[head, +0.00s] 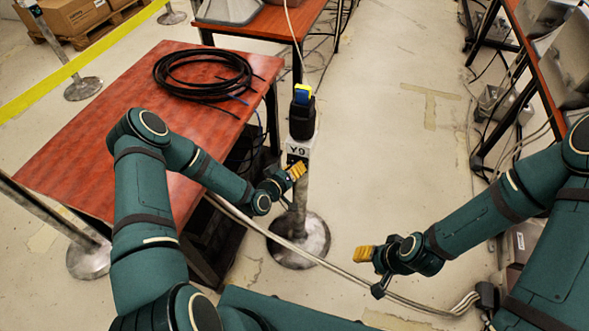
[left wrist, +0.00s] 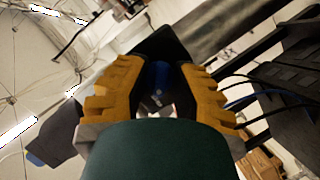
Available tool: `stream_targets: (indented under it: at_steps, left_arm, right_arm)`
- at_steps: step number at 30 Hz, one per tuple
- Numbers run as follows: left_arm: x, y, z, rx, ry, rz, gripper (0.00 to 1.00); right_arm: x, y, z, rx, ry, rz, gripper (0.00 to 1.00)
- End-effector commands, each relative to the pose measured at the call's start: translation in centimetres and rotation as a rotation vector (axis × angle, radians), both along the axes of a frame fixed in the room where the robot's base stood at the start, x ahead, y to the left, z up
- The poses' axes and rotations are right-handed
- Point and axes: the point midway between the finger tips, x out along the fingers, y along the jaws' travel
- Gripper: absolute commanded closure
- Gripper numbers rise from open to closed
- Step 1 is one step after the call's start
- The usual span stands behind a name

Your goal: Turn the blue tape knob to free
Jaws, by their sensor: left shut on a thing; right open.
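The tape post stands by the table's right edge, with a black head (head: 302,115) that has blue and yellow on top and a white label (head: 298,149) below. My left gripper (head: 296,171) is at the post, just below the label. In the left wrist view its yellow fingers (left wrist: 159,88) are closed around a dark blue knob (left wrist: 158,73), one finger on each side. The knob is hidden in the head view, and its setting cannot be read. My right gripper (head: 364,253) is open and empty, above the floor to the right of the post.
A red-brown table (head: 95,135) with a coil of black cable (head: 203,75) is at the left. The post's round base (head: 298,240) stands on the floor beside a bundle of pale cables (head: 400,297). Open floor (head: 400,150) lies to the right.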

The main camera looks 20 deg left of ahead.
Motion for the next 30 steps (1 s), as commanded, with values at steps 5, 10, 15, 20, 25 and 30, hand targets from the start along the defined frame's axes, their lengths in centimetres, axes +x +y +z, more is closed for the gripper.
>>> stream_targets:
  at_steps: [5, 10, 15, 20, 25, 30]
  left_arm:
    - [0.1, -0.1, 0.0, 0.000, -0.001, -0.001, 0.59]
    - [0.0, -0.1, 0.0, 0.000, -0.001, -0.001, 0.59]
    - [-0.3, 0.1, 0.1, 0.000, 0.001, -0.001, 0.59]
    - [-2.2, 0.7, 0.6, 0.000, 0.001, 0.000, 0.59]
    - [-5.4, 1.9, 1.5, 0.001, 0.002, 0.001, 0.59]
    - [-8.3, 2.8, 2.4, 0.000, 0.002, 0.000, 0.59]
  right_arm:
    - [0.0, 0.0, 0.0, 0.000, 0.000, 0.000, 0.53]
    - [0.0, 0.0, 0.0, 0.000, 0.000, 0.000, 0.53]
    - [0.0, 0.0, 0.0, 0.000, 0.000, 0.000, 0.53]
    - [0.0, 0.0, 0.0, 0.000, 0.000, 0.000, 0.53]
    - [0.0, 0.0, 0.0, 0.000, 0.000, 0.000, 0.53]
    - [0.0, 0.0, 0.0, 0.000, 0.000, 0.000, 0.53]
